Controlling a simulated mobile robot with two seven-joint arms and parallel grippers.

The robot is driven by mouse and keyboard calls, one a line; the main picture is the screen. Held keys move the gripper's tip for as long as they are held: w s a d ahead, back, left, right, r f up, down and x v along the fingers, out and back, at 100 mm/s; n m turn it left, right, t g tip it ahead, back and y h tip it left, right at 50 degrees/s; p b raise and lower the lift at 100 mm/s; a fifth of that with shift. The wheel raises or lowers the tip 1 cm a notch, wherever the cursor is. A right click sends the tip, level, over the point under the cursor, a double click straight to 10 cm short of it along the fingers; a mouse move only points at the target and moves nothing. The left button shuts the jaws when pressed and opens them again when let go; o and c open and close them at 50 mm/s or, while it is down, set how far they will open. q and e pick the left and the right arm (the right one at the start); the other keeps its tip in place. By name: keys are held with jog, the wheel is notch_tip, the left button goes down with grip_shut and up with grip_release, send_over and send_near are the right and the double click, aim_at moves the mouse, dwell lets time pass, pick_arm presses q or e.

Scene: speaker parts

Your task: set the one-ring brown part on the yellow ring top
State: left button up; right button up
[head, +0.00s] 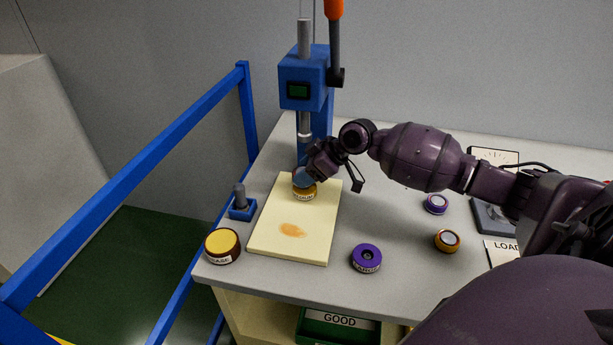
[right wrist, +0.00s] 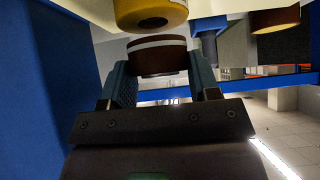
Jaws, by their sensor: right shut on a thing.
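My right gripper (head: 302,178) is at the cream board under the press, its blue fingers close to the yellow ring top (head: 304,193). In the right wrist view, the fingers (right wrist: 160,85) are shut on the one-ring brown part (right wrist: 158,58), which has one pale ring. The yellow ring top (right wrist: 150,12) shows just beside the brown part there, with a dark hole in its face. I cannot tell whether they touch. In the head view the fingers hide the brown part. My left gripper is not in view.
A blue press (head: 306,80) stands behind the cream board (head: 285,250). A brown part with a yellow top (head: 222,246) is at the front left. A blue block with a peg (head: 241,207), a purple part (head: 366,257), a small purple part (head: 436,204) and an orange part (head: 447,240) stand around.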

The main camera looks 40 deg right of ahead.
jog(key=shift+d+f, duration=0.1)
jog(key=shift+f, duration=0.65)
jog(key=shift+s, duration=0.1)
jog(key=o, duration=1.2)
jog(key=shift+o, duration=0.2)
jog(key=shift+s+d, duration=0.1)
jog(key=shift+s+d+r, duration=0.1)
jog(key=shift+r, duration=0.15)
jog(key=p+v, duration=0.2)
jog(key=v, duration=0.9)
